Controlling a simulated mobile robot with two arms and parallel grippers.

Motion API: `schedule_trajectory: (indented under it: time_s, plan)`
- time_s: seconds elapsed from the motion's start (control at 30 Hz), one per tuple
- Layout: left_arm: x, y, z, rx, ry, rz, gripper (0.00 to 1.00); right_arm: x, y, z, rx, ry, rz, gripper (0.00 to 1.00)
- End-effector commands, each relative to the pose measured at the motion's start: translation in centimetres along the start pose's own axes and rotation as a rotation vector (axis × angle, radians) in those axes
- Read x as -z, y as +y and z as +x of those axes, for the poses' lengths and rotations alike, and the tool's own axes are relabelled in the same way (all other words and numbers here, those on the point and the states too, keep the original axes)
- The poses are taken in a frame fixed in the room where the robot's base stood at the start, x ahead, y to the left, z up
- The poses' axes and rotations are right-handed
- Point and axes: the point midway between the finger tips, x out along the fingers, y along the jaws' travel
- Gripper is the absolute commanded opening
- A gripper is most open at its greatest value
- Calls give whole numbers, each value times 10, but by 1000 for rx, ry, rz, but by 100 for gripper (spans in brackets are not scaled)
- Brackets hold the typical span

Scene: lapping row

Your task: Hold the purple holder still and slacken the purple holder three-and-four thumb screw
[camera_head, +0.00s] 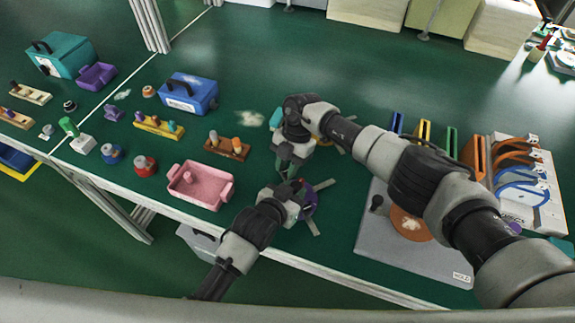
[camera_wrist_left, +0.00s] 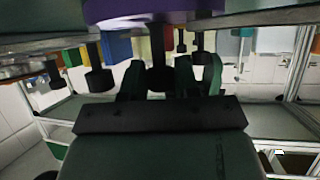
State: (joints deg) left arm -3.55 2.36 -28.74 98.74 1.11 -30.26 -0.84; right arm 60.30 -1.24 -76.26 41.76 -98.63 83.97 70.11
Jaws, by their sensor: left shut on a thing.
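The purple holder (camera_head: 309,204) stands near the front edge of the green bench, with grey bars sticking out to its right. Part of it is hidden by my grippers. My left gripper (camera_head: 291,197) reaches it from the front left. In the left wrist view my left gripper (camera_wrist_left: 167,80) has its dark green fingers around a black knob (camera_wrist_left: 160,76), close to the purple disc (camera_wrist_left: 140,10). My right gripper (camera_head: 287,172) points down just behind the holder. Its fingertips are small and partly hidden, so I cannot tell its opening. I cannot make out the thumb screw's number.
A pink tray (camera_head: 205,201) stands left of my left gripper. A wooden block with pegs (camera_head: 227,149) and a blue box (camera_head: 188,100) are behind it. A grey plate (camera_head: 400,255) with an orange disc and a rack of coloured rings (camera_head: 545,200) are at right.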

Motion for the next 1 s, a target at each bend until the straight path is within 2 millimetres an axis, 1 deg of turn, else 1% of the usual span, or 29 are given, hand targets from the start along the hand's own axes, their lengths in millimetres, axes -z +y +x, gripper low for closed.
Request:
schedule_trajectory:
  time_s: [0.3, 0.37, 0.43, 0.57, 0.8, 0.9, 1.0]
  plan:
    - [-1, 1, 0, -1, -3, -1, 0, 0, 0, -1, 0, 0, 1, 33]
    - [-1, 1, 0, -1, -3, -1, 0, 0, 0, -3, 0, 0, 1, 33]
    - [-1, 1, 0, -1, -3, -1, 0, 0, 0, -10, -1, -1, 0, 33]
    - [-1, 0, 0, -1, -3, -1, 0, -1, 0, -32, -2, -4, 0, 33]
    - [-1, 0, 0, -1, -3, -1, 0, -1, 0, -84, -2, -3, 1, 33]
    - [-1, 0, 0, -1, -3, -1, 0, 0, 0, -101, -2, -3, 0, 33]
    - [-1, 0, 0, -1, -3, 0, 0, 0, 0, -112, -1, -2, 1, 33]
